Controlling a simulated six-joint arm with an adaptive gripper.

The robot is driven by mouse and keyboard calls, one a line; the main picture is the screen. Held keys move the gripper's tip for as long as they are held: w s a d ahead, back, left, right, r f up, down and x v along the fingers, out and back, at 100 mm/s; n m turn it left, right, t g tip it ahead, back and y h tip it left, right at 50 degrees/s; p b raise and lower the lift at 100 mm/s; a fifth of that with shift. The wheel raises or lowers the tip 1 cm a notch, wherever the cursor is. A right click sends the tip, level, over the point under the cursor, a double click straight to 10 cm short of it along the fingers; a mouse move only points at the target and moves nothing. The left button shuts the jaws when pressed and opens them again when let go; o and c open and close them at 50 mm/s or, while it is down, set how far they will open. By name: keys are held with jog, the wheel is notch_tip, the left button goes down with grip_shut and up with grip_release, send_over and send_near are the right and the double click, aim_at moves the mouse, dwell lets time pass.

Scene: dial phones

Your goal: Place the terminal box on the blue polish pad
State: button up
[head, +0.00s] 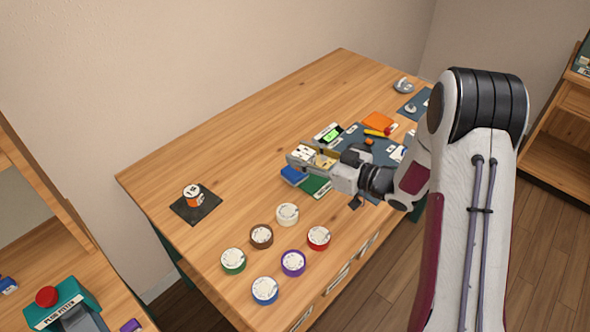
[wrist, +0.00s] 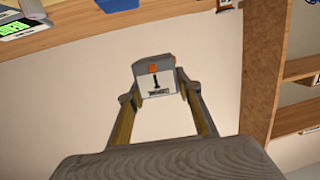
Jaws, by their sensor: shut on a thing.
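The terminal box (wrist: 155,82) is a small grey box with a pale face, an orange spot and a black mark. My gripper (wrist: 157,97) is shut on it, one finger on each side. In the head view, my gripper (head: 318,157) reaches left over the table, with the box (head: 298,154) at its tips, partly hard to make out. The blue polish pad (head: 293,175) lies on the table close below the box, beside a green pad. A blue thing, likely the same pad, shows at the top edge of the wrist view (wrist: 117,4).
The green pad (head: 316,187) lies right of the blue one. A green-lit display (head: 332,136), a dark mat (head: 375,148) and an orange pad (head: 379,122) lie behind. Several coloured dials (head: 293,262) stand at the front. A black pad (head: 196,206) holds an orange-and-white item. The table's back left is clear.

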notch_tip(320, 180, up, 2)
send_over(294, 174)
jog(key=a, duration=0.1)
jog(key=shift+w+d+m+t+h, duration=0.55)
jog(key=shift+w+m+t+h, duration=0.25)
jog(key=shift+w, duration=0.05)
jog(key=shift+f, duration=0.1)
jog(key=shift+f, duration=3)
jog(key=shift+f, duration=0.1)
jog(key=shift+f, duration=1.75)
jog(key=shift+f, duration=0.2)
jog(key=o, duration=1.1)
